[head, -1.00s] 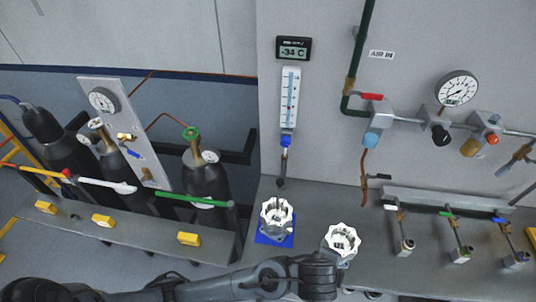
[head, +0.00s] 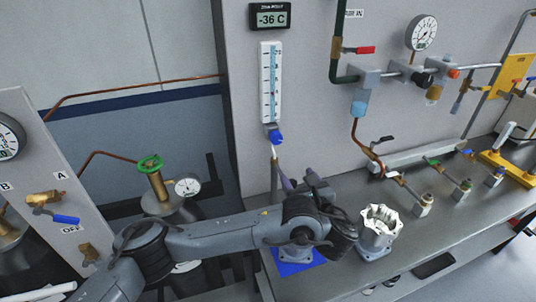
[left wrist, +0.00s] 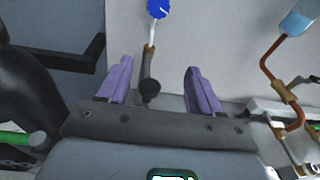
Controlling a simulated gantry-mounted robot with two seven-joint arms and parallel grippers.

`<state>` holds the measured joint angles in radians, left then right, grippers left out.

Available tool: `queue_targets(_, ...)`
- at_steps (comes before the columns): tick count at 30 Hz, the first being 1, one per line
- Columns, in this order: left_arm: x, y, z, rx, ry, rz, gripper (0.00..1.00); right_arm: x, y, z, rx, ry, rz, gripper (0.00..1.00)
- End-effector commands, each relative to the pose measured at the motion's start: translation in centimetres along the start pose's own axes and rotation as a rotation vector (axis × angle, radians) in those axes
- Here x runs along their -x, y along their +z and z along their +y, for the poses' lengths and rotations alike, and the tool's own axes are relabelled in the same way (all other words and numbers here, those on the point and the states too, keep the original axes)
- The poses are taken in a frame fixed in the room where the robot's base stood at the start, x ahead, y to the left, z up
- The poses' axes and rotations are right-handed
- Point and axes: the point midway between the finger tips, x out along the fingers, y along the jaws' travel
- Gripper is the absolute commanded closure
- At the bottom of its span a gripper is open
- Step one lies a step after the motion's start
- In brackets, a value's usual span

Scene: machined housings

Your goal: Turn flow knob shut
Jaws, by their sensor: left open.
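The blue flow knob (head: 275,136) sits at the bottom of the white flowmeter (head: 270,85) on the grey panel. The knob also shows at the top of the left wrist view (left wrist: 158,9), beyond the fingertips and roughly in line with the gap between them. A tube with a dark end (left wrist: 150,88) hangs below it and shows between the fingers. My left gripper (left wrist: 160,75) has two purple fingers, spread apart and empty. In the head view my left gripper (head: 287,180) is below the knob and apart from it. My right gripper is not in view.
A display (head: 269,16) above the flowmeter reads -36 C. A white machined housing (head: 379,232) stands on the bench right of my arm. A blue mat (head: 290,268) lies partly under my arm. A copper pipe (head: 367,145) and valves are to the right, a gas cylinder (head: 175,205) to the left.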

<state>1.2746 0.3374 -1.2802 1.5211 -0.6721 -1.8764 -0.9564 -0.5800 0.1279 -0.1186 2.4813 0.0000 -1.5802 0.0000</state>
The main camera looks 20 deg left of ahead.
Motion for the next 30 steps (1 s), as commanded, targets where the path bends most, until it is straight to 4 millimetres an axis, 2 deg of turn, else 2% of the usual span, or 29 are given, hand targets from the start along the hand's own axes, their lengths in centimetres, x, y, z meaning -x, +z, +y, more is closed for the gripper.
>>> queue_targets(1,-0.6,0.1,0.2,-0.015,0.012,-0.025,0.35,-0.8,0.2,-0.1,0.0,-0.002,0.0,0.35)
queue_targets(6,-1.8,1.5,0.6,-0.068,0.042,-0.09,0.35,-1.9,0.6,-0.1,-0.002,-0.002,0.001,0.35)
queue_targets(14,-3.6,2.9,1.0,-0.11,0.068,-0.137,0.35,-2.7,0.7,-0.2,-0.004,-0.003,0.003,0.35)
queue_targets(30,-11.4,4.0,1.5,-0.108,0.068,-0.136,0.35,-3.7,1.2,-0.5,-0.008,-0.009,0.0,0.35)
